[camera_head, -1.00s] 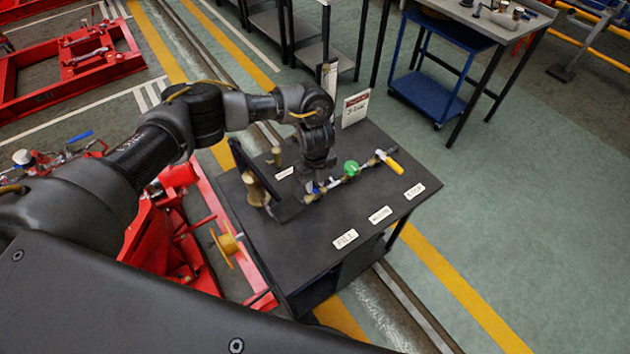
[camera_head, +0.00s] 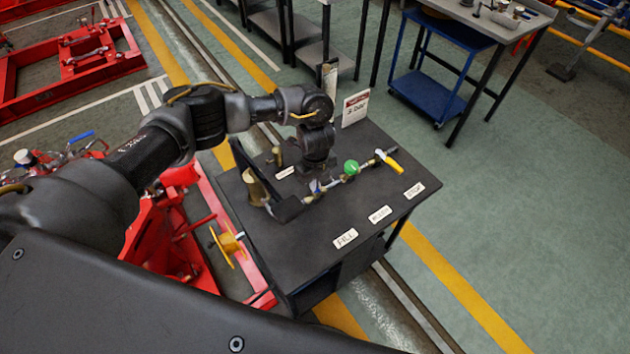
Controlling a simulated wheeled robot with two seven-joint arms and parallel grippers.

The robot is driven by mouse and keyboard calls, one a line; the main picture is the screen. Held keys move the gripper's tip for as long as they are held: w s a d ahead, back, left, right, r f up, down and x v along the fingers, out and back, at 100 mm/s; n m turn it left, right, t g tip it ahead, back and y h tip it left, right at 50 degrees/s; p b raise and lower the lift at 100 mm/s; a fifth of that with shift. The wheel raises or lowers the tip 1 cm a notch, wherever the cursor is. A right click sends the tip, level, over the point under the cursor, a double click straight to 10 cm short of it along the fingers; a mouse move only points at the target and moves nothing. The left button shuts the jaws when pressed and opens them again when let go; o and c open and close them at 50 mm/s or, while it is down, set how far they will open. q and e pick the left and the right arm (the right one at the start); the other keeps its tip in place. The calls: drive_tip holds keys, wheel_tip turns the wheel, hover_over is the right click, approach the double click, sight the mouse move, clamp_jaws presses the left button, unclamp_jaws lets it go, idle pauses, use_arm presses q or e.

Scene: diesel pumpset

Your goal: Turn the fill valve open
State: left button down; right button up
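A dark bench (camera_head: 350,270) carries a row of brass pipe fittings. The fill valve (camera_head: 316,187), with a small bit of blue showing, sits at the near-left end of the row, roughly in line with the FILL label (camera_head: 345,238). My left gripper (camera_head: 316,172) points down just above and behind this valve. Its fingertips are small and partly hidden, so I cannot tell if they are open or touching the valve. Further along the row are a green round knob (camera_head: 351,167) and a yellow lever (camera_head: 391,162). My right gripper is not in view.
The BLEED label (camera_head: 380,214) and STOP label (camera_head: 414,190) lie along the bench's right side. A white sign (camera_head: 356,108) stands at the back edge. A brass cylinder (camera_head: 255,186) stands at the left. Red machinery (camera_head: 165,235) is left of the bench. The floor to the right is clear.

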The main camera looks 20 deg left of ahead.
use_arm(q)
drive_tip(key=n+p, duration=0.4)
drive_tip(key=n, duration=0.1)
drive_tip(key=shift+r, duration=0.2)
drive_tip(key=n+p, duration=0.4)
drive_tip(key=n, duration=0.1)
drive_tip(key=n+p, duration=0.1)
drive_tip(key=n, duration=0.1)
drive_tip(key=shift+f+n+p, duration=0.1)
drive_tip(key=shift+n+p, duration=0.2)
drive_tip(key=shift+f+n, duration=0.1)
drive_tip(key=shift+n, duration=1.8)
drive_tip(key=c, duration=1.6)
unclamp_jaws()
